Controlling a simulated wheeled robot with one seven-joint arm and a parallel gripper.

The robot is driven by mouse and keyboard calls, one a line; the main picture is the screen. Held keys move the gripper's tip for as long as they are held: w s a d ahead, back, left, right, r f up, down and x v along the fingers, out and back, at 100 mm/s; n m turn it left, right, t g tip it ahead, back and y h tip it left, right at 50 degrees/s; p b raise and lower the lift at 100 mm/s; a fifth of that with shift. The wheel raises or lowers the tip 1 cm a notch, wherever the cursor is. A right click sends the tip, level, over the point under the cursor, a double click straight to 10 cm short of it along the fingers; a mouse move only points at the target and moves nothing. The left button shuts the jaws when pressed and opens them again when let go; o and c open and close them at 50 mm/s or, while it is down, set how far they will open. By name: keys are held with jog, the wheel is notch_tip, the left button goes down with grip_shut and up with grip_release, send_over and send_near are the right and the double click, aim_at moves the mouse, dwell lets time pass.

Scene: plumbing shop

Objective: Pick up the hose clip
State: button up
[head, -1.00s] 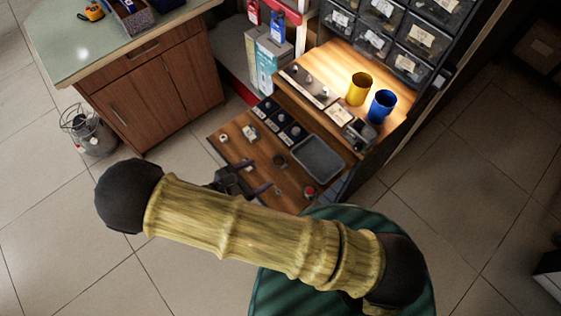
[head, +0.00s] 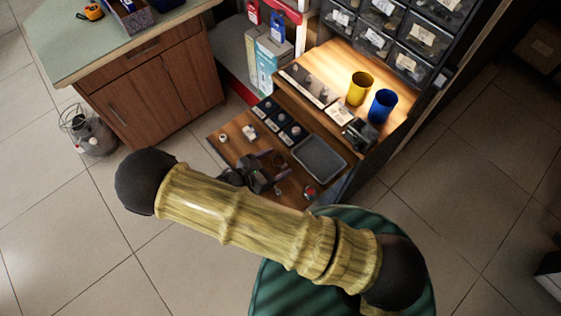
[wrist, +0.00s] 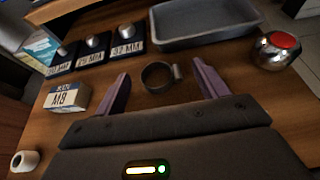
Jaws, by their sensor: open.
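The hose clip (wrist: 160,76), a dark metal ring with a small screw housing on its right side, lies on the wooden shelf (wrist: 225,65). In the wrist view my gripper (wrist: 161,68) is open, with one purple finger to the left of the clip and one to the right. The clip sits in the gap between them, apart from both. In the head view my gripper (head: 274,163) is low over the shelf, and my arm covers part of the scene; the clip is too small to make out clearly there.
A grey tray (wrist: 205,25) lies beyond the clip. A red-topped metal part (wrist: 277,50) stands to the right. A small labelled box (wrist: 67,97) and a white ring (wrist: 25,160) are to the left. Labelled dark blocks (wrist: 93,50) line the back left.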

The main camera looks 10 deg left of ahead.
aim_at(275, 164)
jog(key=shift+w+d, duration=0.1)
jog(key=shift+c, duration=0.4)
jog(key=c, duration=0.9)
jog(key=shift+c, duration=0.2)
notch_tip(275, 164, up, 10)
jog(key=p, duration=0.1)
jog(key=shift+p, duration=0.35)
